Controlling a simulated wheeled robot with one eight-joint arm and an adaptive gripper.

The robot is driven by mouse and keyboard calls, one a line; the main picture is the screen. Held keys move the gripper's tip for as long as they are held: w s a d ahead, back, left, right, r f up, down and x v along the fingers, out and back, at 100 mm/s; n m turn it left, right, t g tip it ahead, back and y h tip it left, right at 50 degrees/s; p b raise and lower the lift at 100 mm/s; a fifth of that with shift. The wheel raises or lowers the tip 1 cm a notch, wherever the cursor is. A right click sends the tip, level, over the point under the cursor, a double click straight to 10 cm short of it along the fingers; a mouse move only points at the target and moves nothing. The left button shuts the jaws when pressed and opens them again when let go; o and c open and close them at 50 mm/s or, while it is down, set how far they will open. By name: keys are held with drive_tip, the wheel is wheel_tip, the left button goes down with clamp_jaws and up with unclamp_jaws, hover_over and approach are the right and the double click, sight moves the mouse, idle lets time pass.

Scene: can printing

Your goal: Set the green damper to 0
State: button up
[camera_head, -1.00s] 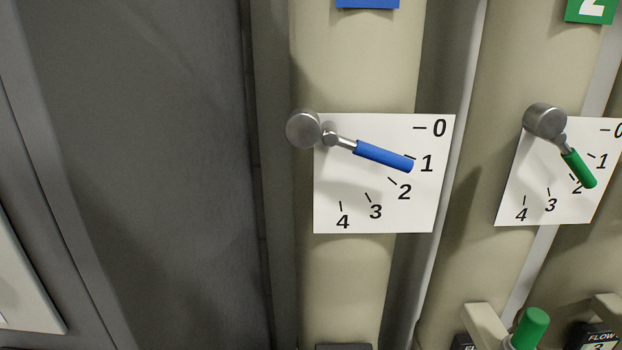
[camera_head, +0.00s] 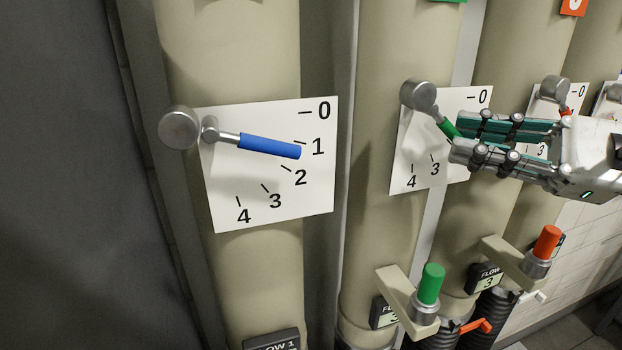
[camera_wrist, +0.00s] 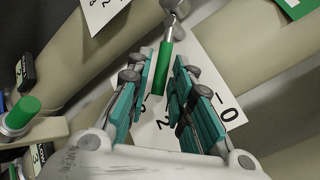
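The green damper is a lever with a green handle (camera_head: 447,128) on a round metal pivot (camera_head: 419,96), in front of a white scale card (camera_head: 409,160) numbered 0 to 4. The lever slants down and right, below the 0 mark. My gripper (camera_head: 457,135) reaches in from the right, hiding the handle's end and the 1 and 2 marks. In the wrist view the green handle (camera_wrist: 163,68) lies between the two open fingers (camera_wrist: 162,70), with gaps visible on both sides. The fingers do not look closed on it.
A blue damper lever (camera_head: 270,146) points near 1 on the left pipe. A red lever (camera_head: 566,111) is partly behind my gripper on the right. Below are a green-capped valve (camera_head: 431,285), a red-capped valve (camera_head: 547,243) and flow displays. A grey panel (camera_head: 70,200) fills the left side.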

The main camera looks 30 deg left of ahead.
drive_tip(key=shift+w+a, duration=0.15)
drive_tip(key=shift+a, duration=0.55)
clamp_jaws()
drive_tip(key=shift+r, duration=0.1)
